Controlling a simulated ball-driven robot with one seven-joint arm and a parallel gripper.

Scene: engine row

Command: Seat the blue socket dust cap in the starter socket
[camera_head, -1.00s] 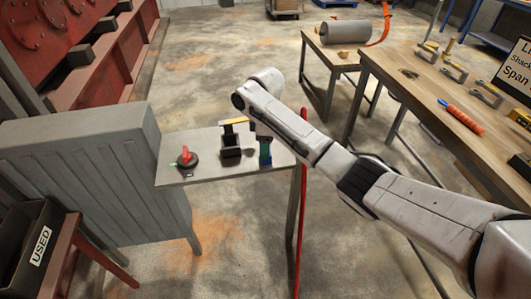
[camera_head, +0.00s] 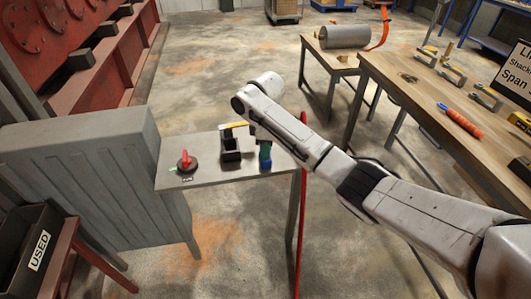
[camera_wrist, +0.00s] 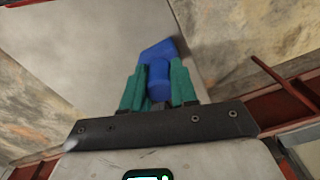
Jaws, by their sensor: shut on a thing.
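The blue socket dust cap (camera_wrist: 158,78) is between the green fingers of my gripper (camera_wrist: 156,88) in the wrist view. It has a round body and a wider, angled blue part beyond the fingertips. In the head view my gripper (camera_head: 265,156) points down over the right end of a small grey table, with a little blue showing at it. A black upright box-like holder (camera_head: 231,149) stands on the table just left of my gripper, with a yellow piece (camera_head: 234,125) at its top. I cannot tell which thing is the starter socket.
A red rotary knob on a black base (camera_head: 187,162) sits on the left of the grey table (camera_head: 215,175). A grey ribbed cabinet (camera_head: 95,185) adjoins it. A red upright (camera_head: 301,215) stands at its right edge. A wooden bench (camera_head: 420,90) with tools is at right.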

